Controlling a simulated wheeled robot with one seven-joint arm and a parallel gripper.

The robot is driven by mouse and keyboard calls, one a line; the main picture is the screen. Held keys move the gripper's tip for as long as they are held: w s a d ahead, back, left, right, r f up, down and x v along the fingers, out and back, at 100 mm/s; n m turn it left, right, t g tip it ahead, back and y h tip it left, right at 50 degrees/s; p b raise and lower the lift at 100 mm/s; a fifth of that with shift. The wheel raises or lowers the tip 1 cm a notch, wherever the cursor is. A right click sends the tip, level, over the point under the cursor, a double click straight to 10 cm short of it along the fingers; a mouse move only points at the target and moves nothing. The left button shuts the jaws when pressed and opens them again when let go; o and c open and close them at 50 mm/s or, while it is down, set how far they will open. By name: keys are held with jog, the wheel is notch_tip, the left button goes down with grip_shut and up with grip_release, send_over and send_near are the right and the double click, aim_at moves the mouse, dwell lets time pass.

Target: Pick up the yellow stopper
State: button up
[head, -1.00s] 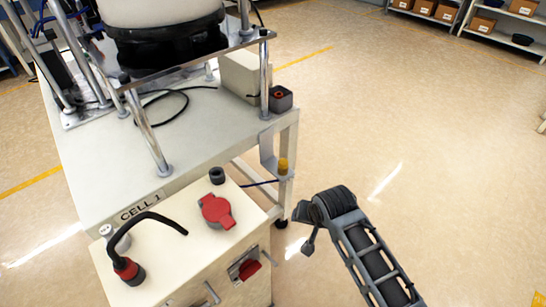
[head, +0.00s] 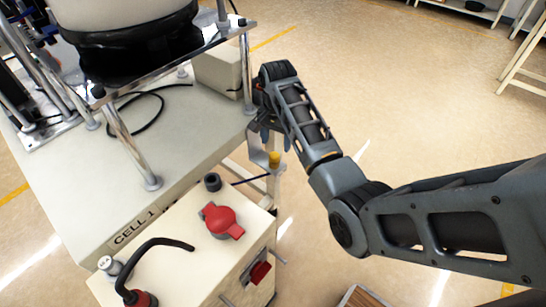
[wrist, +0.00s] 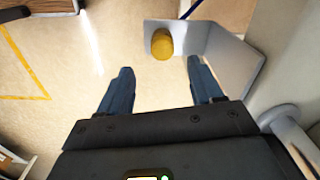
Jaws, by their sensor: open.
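The yellow stopper (head: 274,159) sits upright on a small metal bracket (head: 257,152) at the corner of the bench. In the wrist view the stopper (wrist: 162,44) stands on the bracket's pale plate (wrist: 190,38), beyond my fingertips and between their lines, nearer the right finger. My gripper (wrist: 160,75) is open and empty, its two blue-grey fingers apart. In the head view my gripper (head: 268,132) hangs just above the stopper, close to the bracket's upright side; its fingers are partly hidden by the arm.
The bench (head: 195,120) carries the bowl feeder (head: 130,30) on metal posts. Open floor lies to the right.

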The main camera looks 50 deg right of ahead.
aim_at(274, 154)
jog(key=f, duration=0.5)
jog(key=shift+w+a+f, duration=0.15)
jog(key=shift+w, duration=0.05)
grip_shut()
dwell(0.4)
